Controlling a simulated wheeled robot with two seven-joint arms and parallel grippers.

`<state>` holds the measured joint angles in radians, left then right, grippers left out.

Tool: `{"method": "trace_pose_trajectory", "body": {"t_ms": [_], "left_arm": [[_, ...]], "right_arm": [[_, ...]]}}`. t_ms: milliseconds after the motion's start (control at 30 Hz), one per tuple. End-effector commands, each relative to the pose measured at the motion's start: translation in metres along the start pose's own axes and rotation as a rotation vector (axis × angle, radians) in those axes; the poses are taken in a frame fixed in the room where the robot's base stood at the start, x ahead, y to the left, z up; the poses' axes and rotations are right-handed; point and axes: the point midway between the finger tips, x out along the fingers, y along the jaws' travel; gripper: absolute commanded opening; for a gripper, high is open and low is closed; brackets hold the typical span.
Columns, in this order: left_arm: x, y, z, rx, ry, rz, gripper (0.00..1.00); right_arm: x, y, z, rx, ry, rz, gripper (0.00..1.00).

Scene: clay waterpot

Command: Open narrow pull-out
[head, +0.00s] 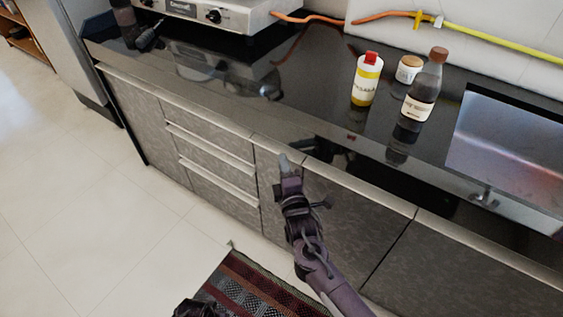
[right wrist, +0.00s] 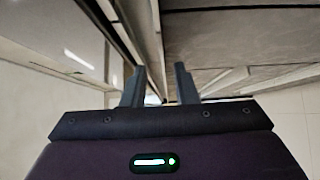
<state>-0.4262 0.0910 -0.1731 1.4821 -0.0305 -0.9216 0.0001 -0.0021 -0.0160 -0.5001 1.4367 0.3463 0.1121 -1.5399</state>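The narrow pull-out (head: 266,182) is a slim grey front in the lower cabinets, between a stack of drawers and a wider door. It looks closed, flush with its neighbours. A pale handle strip (head: 262,142) runs along its top edge. My right gripper (head: 284,160) is at the top of this front, by the handle strip, and partly covers it. In the right wrist view its two fingers (right wrist: 159,85) stand apart, with a pale edge visible beyond the gap. I cannot tell whether they touch the handle. A dark part at the bottom edge may be my left gripper (head: 197,309); its fingers cannot be made out.
Drawers (head: 212,165) are to the left and a wide door (head: 345,215) to the right. The dark counter (head: 310,95) above holds a yellow-and-white bottle (head: 367,82), a jar (head: 408,70), a brown bottle (head: 423,92) and a stove (head: 225,12). A striped rug (head: 250,285) lies on the floor.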

Motion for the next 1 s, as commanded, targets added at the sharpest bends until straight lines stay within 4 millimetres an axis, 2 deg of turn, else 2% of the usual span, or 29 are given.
{"method": "trace_pose_trajectory", "body": {"t_ms": [100,200,533,733,1000], "left_arm": [[-0.005,0.001,-0.003,0.003,-0.001,0.002,0.0],[-0.009,0.002,-0.005,0.005,-0.001,0.003,0.0],[-0.018,0.004,0.002,0.007,0.012,0.0,0.0],[-0.017,0.004,0.003,0.007,0.008,0.001,0.0],[-0.016,0.004,0.003,0.007,0.008,0.0,0.0]], "right_arm": [[0.017,0.0,0.0,0.0,0.0,0.002,0.26],[0.024,0.0,0.0,0.001,0.0,0.001,0.26],[0.028,0.0,-0.001,0.001,0.001,-0.001,0.26],[0.028,0.0,0.0,0.001,0.001,-0.001,0.0],[0.028,0.001,0.0,0.002,0.001,0.002,0.0]]}}
